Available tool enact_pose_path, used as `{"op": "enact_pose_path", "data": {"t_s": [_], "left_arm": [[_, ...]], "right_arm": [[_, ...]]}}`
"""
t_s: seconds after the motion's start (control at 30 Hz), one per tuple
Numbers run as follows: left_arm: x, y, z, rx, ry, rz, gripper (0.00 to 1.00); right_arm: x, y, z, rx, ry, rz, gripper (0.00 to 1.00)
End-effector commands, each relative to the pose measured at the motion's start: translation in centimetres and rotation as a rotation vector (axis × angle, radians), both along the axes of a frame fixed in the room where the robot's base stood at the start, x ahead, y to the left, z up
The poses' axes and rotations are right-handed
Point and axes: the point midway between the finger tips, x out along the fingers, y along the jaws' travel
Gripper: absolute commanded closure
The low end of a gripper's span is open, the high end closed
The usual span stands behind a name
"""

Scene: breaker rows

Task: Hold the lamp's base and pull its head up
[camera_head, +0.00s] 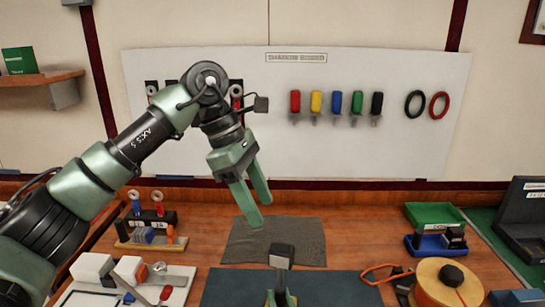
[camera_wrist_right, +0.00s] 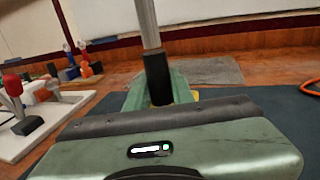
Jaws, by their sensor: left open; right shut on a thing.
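The lamp's dark grey head (camera_head: 282,252) shows at the bottom centre of the head view. In the right wrist view its silver pole (camera_wrist_right: 147,24) rises upright from a black lower part (camera_wrist_right: 158,78). My right gripper (camera_wrist_right: 158,92) is shut on that black lower part; only its green fingers (camera_head: 281,297) show below the head in the head view. My left gripper (camera_head: 260,212) is open and empty, fingers pointing down, above and slightly left of the lamp head in the picture, apart from it. The lamp's foot is hidden, and its head is outside the wrist view.
A dark blue mat (camera_head: 345,288) and a grey cloth (camera_head: 275,242) lie on the wooden table. Small racks (camera_head: 150,225) and a white board of switches (camera_head: 170,285) stand left. A wooden spool (camera_head: 447,287), orange cable (camera_head: 375,272) and green bin (camera_head: 433,214) stand right.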

Motion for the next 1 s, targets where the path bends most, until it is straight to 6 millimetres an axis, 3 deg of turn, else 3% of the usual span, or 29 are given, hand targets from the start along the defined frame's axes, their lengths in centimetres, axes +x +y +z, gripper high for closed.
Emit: {"op": "enact_pose_path", "data": {"t_s": [0.07,0.1,0.2,0.57,1.0], "left_arm": [[0.0,0.0,0.0,0.000,0.000,0.000,0.47],[0.0,0.0,0.0,0.000,0.000,0.000,0.47],[0.0,0.0,0.0,0.000,0.000,0.000,0.47],[0.0,0.0,0.0,0.000,0.000,0.000,0.47],[0.0,0.0,0.0,0.000,0.000,0.000,0.47]], "right_arm": [[0.0,0.0,-0.1,0.000,0.002,-0.001,1.00],[0.0,0.0,-0.1,0.000,0.002,-0.001,0.74],[0.0,0.0,-0.1,0.000,0.001,-0.001,0.51],[-0.4,-0.1,0.0,0.000,0.001,0.000,0.51],[-6.5,-1.7,-0.1,0.001,0.002,-0.001,0.51]]}}
